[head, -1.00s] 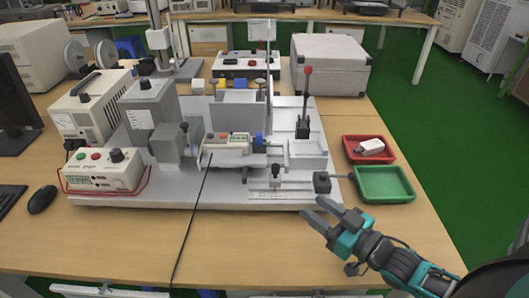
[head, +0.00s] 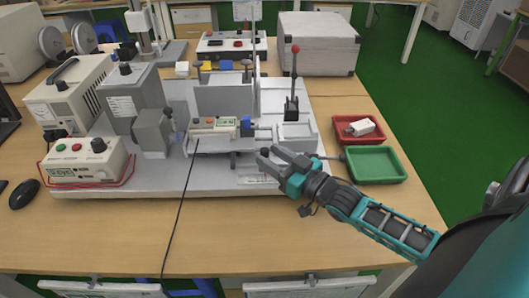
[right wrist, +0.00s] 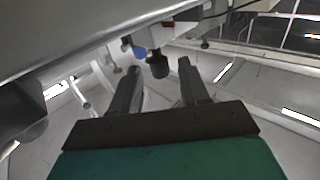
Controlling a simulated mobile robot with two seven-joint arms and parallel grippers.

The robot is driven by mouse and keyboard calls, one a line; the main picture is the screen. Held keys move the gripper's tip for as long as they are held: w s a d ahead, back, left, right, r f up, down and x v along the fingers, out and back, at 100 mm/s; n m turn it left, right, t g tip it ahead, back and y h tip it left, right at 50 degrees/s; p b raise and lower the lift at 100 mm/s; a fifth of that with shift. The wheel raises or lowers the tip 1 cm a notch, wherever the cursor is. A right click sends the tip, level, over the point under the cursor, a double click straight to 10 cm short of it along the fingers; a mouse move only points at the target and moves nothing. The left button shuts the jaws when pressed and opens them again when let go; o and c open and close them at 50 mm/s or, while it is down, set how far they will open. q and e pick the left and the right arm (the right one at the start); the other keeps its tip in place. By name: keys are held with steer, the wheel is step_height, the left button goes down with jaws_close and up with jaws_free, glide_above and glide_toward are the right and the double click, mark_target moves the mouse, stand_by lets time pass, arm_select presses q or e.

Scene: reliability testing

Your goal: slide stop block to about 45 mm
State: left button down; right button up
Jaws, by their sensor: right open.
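My right gripper (head: 268,157) is open at the front edge of the grey test fixture (head: 160,188), in front of the short scale plate (head: 252,179). Its fingers point toward the small stop block area on that scale; the block itself is mostly hidden behind the fingers in the head view. In the right wrist view a dark round knob (right wrist: 157,66) shows just beyond and between the open fingertips of the gripper (right wrist: 158,75). I cannot tell whether either finger touches it. The scale reading is too small to read. My left gripper is not in view.
A lever with a red knob (head: 294,50) stands upright behind the gripper. A green tray (head: 374,166) and a red tray (head: 345,136) holding a white part (head: 361,127) lie to the right. A black cable (head: 177,222) crosses the table front.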

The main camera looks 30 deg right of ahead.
steer(key=shift+x, duration=1.5)
steer(key=shift+c, duration=0.4)
jaws_close()
